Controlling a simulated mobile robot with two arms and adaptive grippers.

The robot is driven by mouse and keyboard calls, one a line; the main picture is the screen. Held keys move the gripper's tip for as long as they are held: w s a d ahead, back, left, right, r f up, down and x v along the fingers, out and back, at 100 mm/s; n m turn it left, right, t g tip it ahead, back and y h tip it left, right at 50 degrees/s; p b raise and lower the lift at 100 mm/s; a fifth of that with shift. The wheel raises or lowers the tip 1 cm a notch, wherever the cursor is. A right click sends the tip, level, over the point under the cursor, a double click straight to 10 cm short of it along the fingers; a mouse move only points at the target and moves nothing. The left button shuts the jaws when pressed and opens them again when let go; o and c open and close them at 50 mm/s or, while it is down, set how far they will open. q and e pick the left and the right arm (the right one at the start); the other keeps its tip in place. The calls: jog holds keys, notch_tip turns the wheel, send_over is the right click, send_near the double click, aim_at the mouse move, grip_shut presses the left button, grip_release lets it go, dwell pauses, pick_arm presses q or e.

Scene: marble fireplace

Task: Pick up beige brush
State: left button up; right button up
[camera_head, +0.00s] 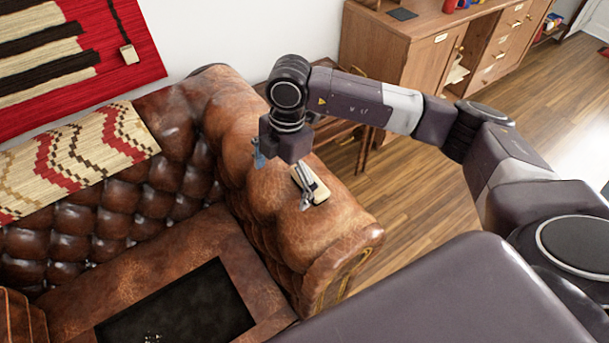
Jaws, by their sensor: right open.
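A beige object that looks like the brush (320,188) lies on top of the brown leather sofa's rounded arm (335,228). My right gripper (282,178) points down over the sofa arm, its fingers spread wide. One finger is left of the brush, over the leather. The other finger is in front of the brush in the picture and hides part of it. I cannot tell whether that finger touches the brush. Nothing shows between the fingers except leather. My left gripper is not in view.
A dark rectangular panel (180,312) lies on the sofa seat. A patterned throw (75,160) covers the backrest, below a red wall hanging (120,30). A wooden desk (400,45) stands behind my right arm. Wooden floor (410,195) is open right of the sofa.

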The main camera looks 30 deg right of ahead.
aim_at(322, 193)
jog(key=d+h, duration=0.1)
jog(key=d, duration=0.1)
jog(key=w+d+m+h, duration=0.1)
jog(key=d, duration=0.2)
jog(key=w+d+r+m, duration=0.1)
jog(key=d, duration=0.1)
jog(key=shift+d+r+h, duration=0.1)
jog(key=shift+d+h, duration=0.15)
jog(key=shift+h, duration=0.15)
jog(key=f, duration=0.2)
jog(key=f+p, duration=0.1)
jog(key=f, duration=0.1)
jog(key=f+p, duration=0.1)
jog(key=f, duration=0.1)
jog(key=shift+d+f, duration=0.1)
jog(key=shift+d, duration=0.2)
jog(key=shift+f, duration=0.55)
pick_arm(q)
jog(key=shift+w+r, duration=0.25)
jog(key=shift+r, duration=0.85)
pick_arm(e)
jog(key=c, duration=1)
